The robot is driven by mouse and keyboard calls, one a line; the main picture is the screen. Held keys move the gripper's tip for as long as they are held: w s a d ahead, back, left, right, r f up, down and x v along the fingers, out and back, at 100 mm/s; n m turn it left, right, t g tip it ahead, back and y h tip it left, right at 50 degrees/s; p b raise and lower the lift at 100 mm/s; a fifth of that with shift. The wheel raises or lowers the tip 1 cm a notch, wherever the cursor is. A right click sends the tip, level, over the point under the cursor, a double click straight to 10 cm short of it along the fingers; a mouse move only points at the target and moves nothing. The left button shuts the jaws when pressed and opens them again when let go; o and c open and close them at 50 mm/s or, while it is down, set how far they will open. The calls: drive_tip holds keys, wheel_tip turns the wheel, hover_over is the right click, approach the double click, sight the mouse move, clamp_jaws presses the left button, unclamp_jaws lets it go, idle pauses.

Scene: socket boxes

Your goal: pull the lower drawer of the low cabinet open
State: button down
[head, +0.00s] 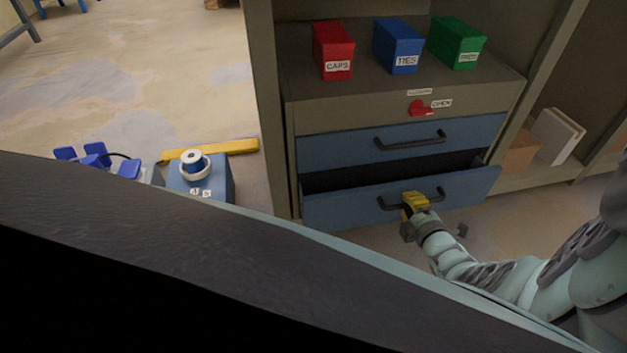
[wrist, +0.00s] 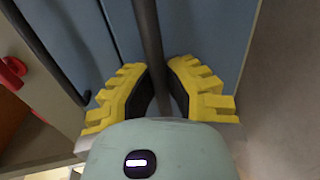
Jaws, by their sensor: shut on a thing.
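The low cabinet (head: 305,112) stands in the middle of the head view with two blue drawers. The lower drawer (head: 340,208) is pulled partly out, and a dark gap shows above its front. The upper drawer (head: 340,150) is closed. My gripper (head: 413,200) is at the dark bar handle of the lower drawer. In the wrist view my gripper's yellow fingers (wrist: 161,88) are on both sides of the handle (wrist: 150,40), shut on it. The inside of the drawer is too dark to make out.
Red (head: 333,50), blue (head: 398,47) and green (head: 457,43) boxes stand on the cabinet top. A red knob (head: 420,108) sits above the upper drawer. A blue box with a white roll (head: 195,165) and a yellow bar (head: 225,148) lie left of the cabinet. Open floor stretches behind them.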

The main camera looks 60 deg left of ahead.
drive_tip(key=f+v, duration=0.2)
drive_tip(key=v, duration=0.9)
drive_tip(key=d+f+v, duration=0.1)
drive_tip(key=f+v, duration=0.2)
drive_tip(key=v, duration=0.9)
drive_tip(key=shift+s+d+r, duration=0.2)
drive_tip(key=shift+s+r, duration=0.05)
drive_tip(key=shift+s, duration=0.05)
drive_tip(key=c, duration=1.7)
unclamp_jaws()
drive_tip(key=o, duration=0.7)
drive_tip(key=shift+f, duration=0.1)
drive_tip(key=v, duration=1.2)
